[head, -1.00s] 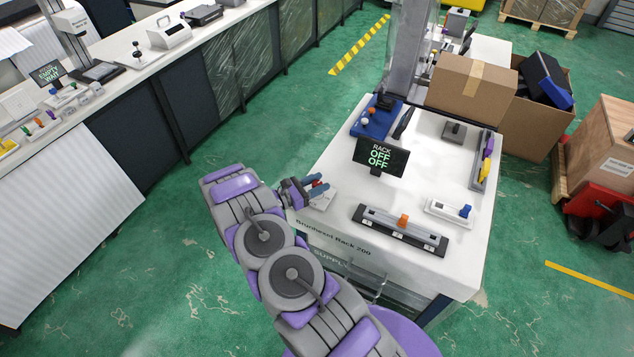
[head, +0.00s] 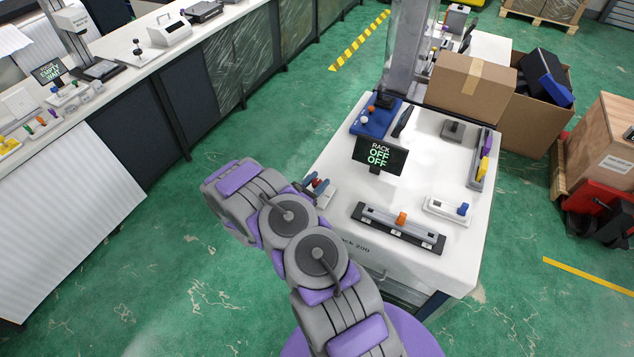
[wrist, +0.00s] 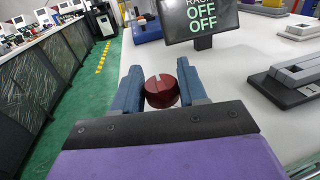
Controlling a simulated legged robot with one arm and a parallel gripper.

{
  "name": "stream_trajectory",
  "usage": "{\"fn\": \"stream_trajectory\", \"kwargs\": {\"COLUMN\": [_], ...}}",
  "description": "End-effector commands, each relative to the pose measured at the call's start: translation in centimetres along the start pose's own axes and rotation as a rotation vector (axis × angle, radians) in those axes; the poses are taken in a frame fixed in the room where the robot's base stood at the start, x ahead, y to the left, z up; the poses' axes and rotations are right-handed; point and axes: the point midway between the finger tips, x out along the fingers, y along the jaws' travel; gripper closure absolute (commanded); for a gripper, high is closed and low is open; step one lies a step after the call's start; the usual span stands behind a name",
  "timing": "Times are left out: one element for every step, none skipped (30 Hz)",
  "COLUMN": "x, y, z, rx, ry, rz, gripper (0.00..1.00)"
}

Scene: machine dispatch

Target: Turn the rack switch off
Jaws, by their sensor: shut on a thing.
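A round dark red knob (wrist: 161,91) with a slot across its top stands at the near left edge of the white rack table (head: 345,215). It shows small in the head view (head: 317,183). My gripper (wrist: 159,70) is shut on this knob, with one blue finger on each side of it. In the head view my arm hides most of the gripper (head: 316,184), leaving the blue fingers showing. The black display (head: 379,156) behind the knob reads "RACK OFF OFF" in the head view. It also shows in the wrist view (wrist: 200,18).
A slider unit with an orange handle (head: 401,219) and a white unit with a blue knob (head: 462,209) lie to the right. A blue block (head: 372,124) sits behind the display. A cardboard box (head: 470,92) stands at the back. Green floor is clear on the left.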

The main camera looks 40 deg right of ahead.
Motion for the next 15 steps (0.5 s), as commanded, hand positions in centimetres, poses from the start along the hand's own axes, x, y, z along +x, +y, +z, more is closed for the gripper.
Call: {"fn": "stream_trajectory", "kwargs": {"x": [-0.08, -0.09, -0.09, -0.09, -0.09, -0.09, -0.09, -0.09, -0.08, -0.08, -0.08, -0.07, -0.07, -0.07, -0.07], "y": [0.22, 0.22, 0.22, 0.22, 0.22, 0.21, 0.19, 0.18, 0.14, 0.1, 0.07, 0.04, 0.02, 0.0, -0.02], "z": [-0.05, -0.05, -0.05, -0.05, -0.05, -0.05, -0.05, -0.04, -0.02, -0.02, 0.0, 0.02, 0.04, 0.05, 0.05], "rx": [0.001, 0.001, 0.001, 0.001, 0.001, 0.0, 0.0, 0.0, 0.0, 0.0, 0.0, 0.0, 0.0, 0.0, 0.0], "ry": [0.002, 0.002, 0.001, 0.001, 0.001, 0.001, 0.001, 0.001, 0.001, 0.001, 0.001, 0.0, 0.0, 0.0, 0.0], "rz": [0.006, 0.006, 0.006, 0.006, 0.006, 0.006, 0.005, 0.005, 0.004, 0.004, 0.003, 0.003, 0.002, 0.002, 0.002], "gripper": [0.88, 0.88, 0.88, 0.88, 0.88, 0.54, 0.51, 0.48, 0.45, 0.42, 0.39, 0.38, 0.38, 0.38, 0.38]}}
